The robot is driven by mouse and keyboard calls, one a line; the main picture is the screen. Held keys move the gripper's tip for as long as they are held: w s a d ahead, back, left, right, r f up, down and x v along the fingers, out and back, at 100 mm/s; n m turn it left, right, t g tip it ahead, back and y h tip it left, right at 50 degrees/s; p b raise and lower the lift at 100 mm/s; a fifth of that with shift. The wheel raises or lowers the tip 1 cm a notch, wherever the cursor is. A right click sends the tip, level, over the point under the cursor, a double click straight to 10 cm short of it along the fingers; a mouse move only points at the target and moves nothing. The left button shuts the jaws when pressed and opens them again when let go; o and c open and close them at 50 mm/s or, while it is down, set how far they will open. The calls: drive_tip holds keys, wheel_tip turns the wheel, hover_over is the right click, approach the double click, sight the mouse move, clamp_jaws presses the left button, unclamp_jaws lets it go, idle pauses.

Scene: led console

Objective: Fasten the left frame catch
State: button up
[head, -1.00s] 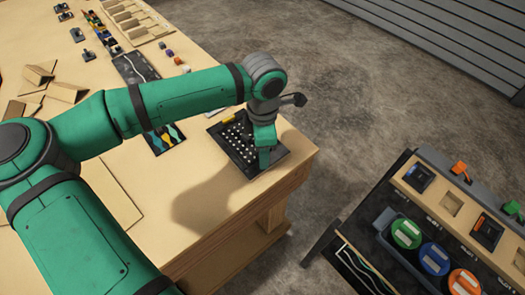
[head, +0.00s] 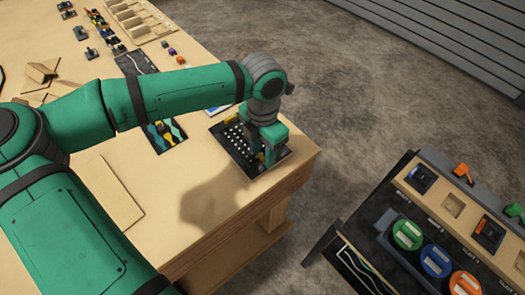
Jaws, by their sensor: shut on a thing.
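A black panel (head: 243,164) with rows of small white dots lies flat near the right corner of the wooden table. A small yellow piece (head: 228,119) shows at its far edge, behind my wrist. My gripper (head: 264,160) points down over the panel's right part, both green fingers low at its surface. It is shut on a small part there, which looks like a frame catch. The fingers hide most of this part, so I cannot tell whether it is fastened or which catch it is.
The wooden table (head: 207,232) has bare room in front of the panel. A separate console (head: 459,212) with green, blue and orange round parts stands at the right, across a gap of floor.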

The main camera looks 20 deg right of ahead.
drive_tip(key=shift+w, duration=0.1)
drive_tip(key=o, duration=1)
drive_tip(key=shift+o, duration=0.2)
drive_tip(key=shift+d, duration=0.1)
wheel_tip(320, 180, up, 11)
drive_tip(key=shift+f, duration=0.1)
